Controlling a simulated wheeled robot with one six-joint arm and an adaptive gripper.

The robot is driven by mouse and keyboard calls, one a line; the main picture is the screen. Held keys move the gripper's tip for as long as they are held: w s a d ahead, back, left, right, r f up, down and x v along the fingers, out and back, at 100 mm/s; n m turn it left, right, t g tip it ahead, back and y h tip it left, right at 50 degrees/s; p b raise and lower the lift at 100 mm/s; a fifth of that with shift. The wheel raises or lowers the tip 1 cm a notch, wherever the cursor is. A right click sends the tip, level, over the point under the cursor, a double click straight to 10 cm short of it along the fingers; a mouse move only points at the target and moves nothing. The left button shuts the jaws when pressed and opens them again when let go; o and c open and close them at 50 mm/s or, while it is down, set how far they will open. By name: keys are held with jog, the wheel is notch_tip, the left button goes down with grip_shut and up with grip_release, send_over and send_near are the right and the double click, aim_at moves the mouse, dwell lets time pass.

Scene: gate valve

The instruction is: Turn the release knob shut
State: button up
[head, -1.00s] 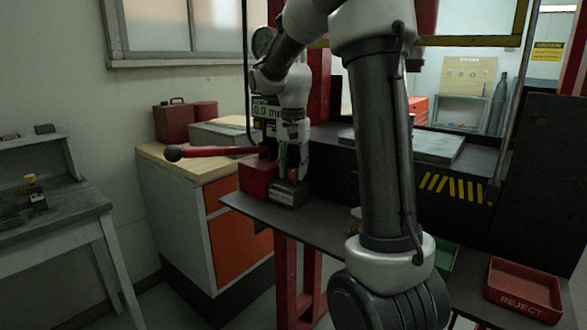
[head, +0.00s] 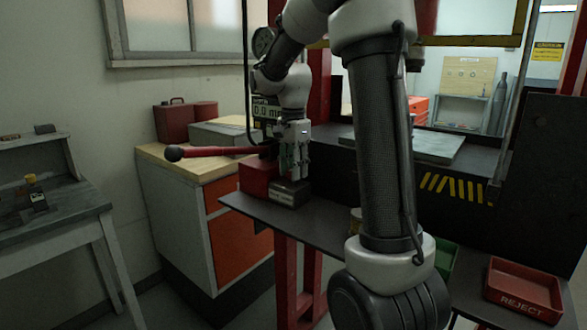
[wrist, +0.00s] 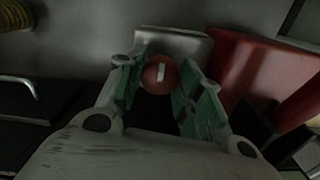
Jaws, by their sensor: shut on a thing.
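The release knob (wrist: 160,74) is round and red with a white mark across its face. In the wrist view it sits between the green-padded fingers of my gripper (wrist: 163,85), toward the left finger. My gripper is shut on it. In the head view my gripper (head: 293,170) points down just above the grey block (head: 290,194) and hides the knob. The white mark runs nearly upright in the wrist view.
A red housing (head: 257,178) stands beside the grey block, with a red lever (head: 220,151) ending in a dark ball reaching left. A dark shelf (head: 320,222) carries them. A red REJECT tray (head: 525,288) lies at right. A wooden-topped cabinet (head: 160,158) stands at left.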

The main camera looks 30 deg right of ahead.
dwell(0.3)
jog(key=o, duration=0.8)
notch_tip(320, 180, up, 12)
jog(key=shift+r, duration=0.1)
jog(key=s+a+f+n+t, duration=0.1)
jog(key=s+f+n, duration=0.1)
jog(key=s+n, duration=0.3)
jog(key=s+a+f+n+t, duration=0.2)
jog(key=s+n, duration=0.3)
jog(key=s, duration=0.6)
jog(key=s+a+f+n+t, duration=0.1)
jog(key=s+a+f+n, duration=0.1)
jog(key=s+f+n, duration=0.2)
jog(key=shift+s+a+f+n, duration=0.1)
jog(key=shift+s+n, duration=0.4)
jog(key=shift+s, duration=0.55)
jog(key=shift+s+a+f+n, duration=0.1)
jog(key=shift+s+n, duration=0.4)
jog(key=shift+s, duration=0.55)
